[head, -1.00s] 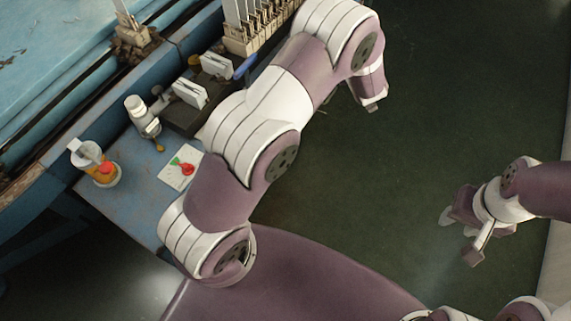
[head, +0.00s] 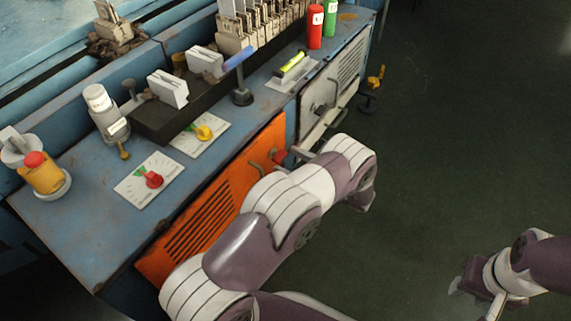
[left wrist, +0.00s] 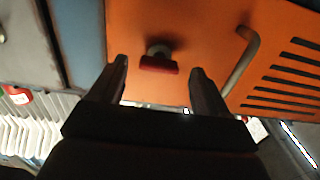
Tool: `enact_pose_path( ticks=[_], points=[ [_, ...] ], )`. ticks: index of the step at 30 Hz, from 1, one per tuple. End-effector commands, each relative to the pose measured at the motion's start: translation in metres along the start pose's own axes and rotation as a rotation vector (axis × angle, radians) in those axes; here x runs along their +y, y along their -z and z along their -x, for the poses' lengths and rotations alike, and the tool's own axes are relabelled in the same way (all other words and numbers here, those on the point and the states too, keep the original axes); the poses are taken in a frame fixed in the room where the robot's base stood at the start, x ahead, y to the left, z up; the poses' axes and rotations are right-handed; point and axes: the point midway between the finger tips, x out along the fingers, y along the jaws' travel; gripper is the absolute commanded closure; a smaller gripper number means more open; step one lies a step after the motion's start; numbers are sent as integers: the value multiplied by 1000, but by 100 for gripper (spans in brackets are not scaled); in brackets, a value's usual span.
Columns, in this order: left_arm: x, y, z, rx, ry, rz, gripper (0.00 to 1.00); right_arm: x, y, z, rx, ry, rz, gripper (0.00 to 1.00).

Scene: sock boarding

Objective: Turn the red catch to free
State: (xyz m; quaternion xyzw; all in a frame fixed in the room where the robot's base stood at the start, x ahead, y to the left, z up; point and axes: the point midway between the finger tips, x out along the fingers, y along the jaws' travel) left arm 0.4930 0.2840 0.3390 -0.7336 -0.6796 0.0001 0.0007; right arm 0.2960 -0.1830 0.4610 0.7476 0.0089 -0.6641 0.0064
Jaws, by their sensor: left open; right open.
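The red catch (head: 279,156) sits near the upper right corner of the orange door (head: 205,215), beside a bar handle (head: 257,168). In the left wrist view the red catch (left wrist: 159,64) has a flat red grip on a dark round stem, and the bar handle (left wrist: 241,60) is to its right. My left gripper (left wrist: 160,74) is open, its two fingers on either side of the catch in the picture. Whether they touch it I cannot tell. My right gripper (head: 472,296) is open and empty over the floor.
The blue bench (head: 75,215) carries dial plates with a red knob (head: 149,179) and a yellow knob (head: 204,132), a yellow button housing (head: 45,178) and red and green cylinders (head: 315,27). A grey door (head: 320,100) adjoins the orange one.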

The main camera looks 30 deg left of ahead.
Motion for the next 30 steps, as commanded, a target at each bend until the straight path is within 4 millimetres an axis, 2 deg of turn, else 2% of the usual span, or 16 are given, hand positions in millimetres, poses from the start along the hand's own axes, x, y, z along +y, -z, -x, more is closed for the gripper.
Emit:
enact_pose_path(
  ticks=[1, 5, 13, 18, 30],
  points=[
    [0, -3, -8, 0, 1, 1, 23, 0, -1, -6, 0, 0, 0, 57],
    [0, -1, -18, -1, -1, 1, 23, 0, -1, -9, 0, 0, 0, 57],
    [1, 0, -20, -1, -2, 1, 23, 0, -1, -8, 0, 0, 0, 57],
    [1, 0, -20, -1, -2, 1, 79, 0, -1, -8, 0, 0, 0, 57],
    [1, 1, -20, -1, -1, 61, 80, 0, -1, -6, 0, 0, 0, 57]
  ],
)
